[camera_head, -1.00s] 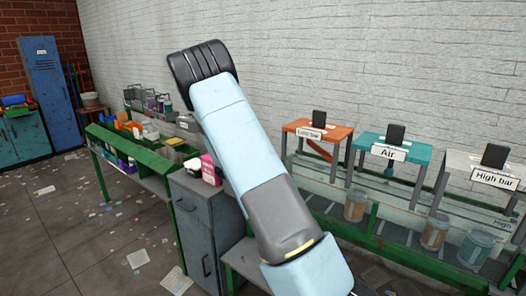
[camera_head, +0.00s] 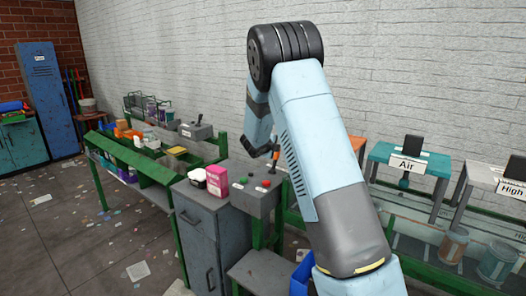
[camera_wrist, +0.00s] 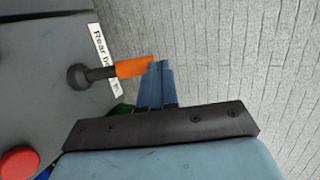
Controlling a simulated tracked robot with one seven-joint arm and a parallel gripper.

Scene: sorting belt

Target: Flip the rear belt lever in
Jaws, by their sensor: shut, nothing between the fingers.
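The rear belt lever (camera_wrist: 135,67) has an orange handle and a black ball at its base. It stands on a grey control box (camera_head: 256,198), beside a white label partly reading "Rear b… in". In the head view the lever (camera_head: 275,156) is small, just below my gripper (camera_head: 266,149). In the wrist view my gripper (camera_wrist: 157,64) has its blue fingers shut together and empty. The tip of the orange handle meets the fingers' edge in the picture; I cannot tell whether they touch.
A red button (camera_wrist: 18,163) is on the same box. A pink carton (camera_head: 217,180) and a white item sit on the grey cabinet (camera_head: 203,229) to the left. The Air stand (camera_head: 407,157) is at right. A white brick wall rises behind.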

